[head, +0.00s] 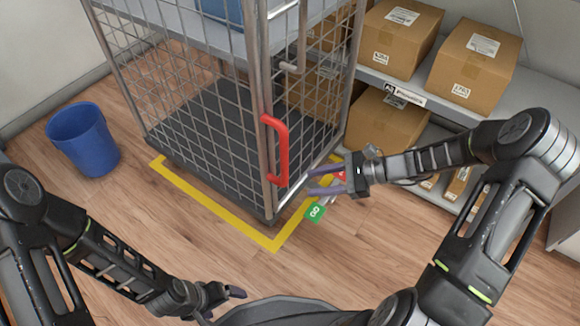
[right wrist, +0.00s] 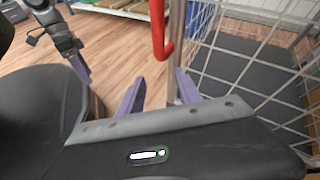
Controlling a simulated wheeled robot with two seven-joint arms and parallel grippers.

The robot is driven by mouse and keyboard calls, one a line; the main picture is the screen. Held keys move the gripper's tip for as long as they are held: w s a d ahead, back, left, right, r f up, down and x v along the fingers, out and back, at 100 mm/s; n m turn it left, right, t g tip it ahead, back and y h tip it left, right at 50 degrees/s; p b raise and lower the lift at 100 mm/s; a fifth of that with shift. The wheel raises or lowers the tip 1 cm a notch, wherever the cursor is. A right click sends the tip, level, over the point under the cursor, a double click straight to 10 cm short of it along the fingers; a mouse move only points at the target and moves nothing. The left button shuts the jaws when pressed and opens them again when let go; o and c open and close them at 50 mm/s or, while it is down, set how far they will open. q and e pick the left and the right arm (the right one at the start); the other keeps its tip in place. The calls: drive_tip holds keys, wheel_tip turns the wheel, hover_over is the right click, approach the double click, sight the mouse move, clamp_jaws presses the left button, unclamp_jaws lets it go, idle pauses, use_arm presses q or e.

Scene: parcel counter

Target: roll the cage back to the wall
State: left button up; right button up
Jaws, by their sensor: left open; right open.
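The cage (head: 195,110) is a tall wire-mesh roll cage with a dark base, standing upright. Its red handle (head: 279,150) is on the near vertical post, and the handle's lower end shows in the right wrist view (right wrist: 160,35). My right gripper (head: 312,181) is open and empty, its purple fingers pointing at the post near the handle's lower end. In the right wrist view, the handle appears beyond and between the fingertips, apart from them. My left gripper (head: 238,293) is low at the front, open and empty. The pale wall (head: 40,55) is behind at left.
Yellow floor tape (head: 225,213) runs along the cage's near sides. A blue bin (head: 83,140) stands left. Shelves with cartons (head: 473,62) stand right. Wooden floor in front is clear.

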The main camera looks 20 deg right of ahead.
sight(284, 150)
use_arm(q)
drive_tip(key=shift+w+r, duration=0.25)
drive_tip(key=shift+w, duration=0.05)
use_arm(e)
wheel_tip(284, 150, up, 12)
drive_tip(key=m+y, duration=0.1)
drive_tip(key=y, duration=0.3)
drive_tip(key=shift+w+a+m+y, duration=0.3)
drive_tip(key=shift+w+a+y, duration=0.1)
drive_tip(key=shift+f, duration=0.1)
drive_tip(key=b+x, duration=0.1)
drive_tip(key=x, duration=0.6)
drive_tip(key=shift+w+a+b, duration=0.2)
drive_tip(key=shift+a+b, duration=0.2)
use_arm(q)
drive_tip(key=shift+w+d+f, duration=0.1)
drive_tip(key=shift+w+f, duration=0.1)
drive_tip(key=shift+f, duration=1)
use_arm(e)
drive_tip(key=shift+c, duration=0.3)
clamp_jaws()
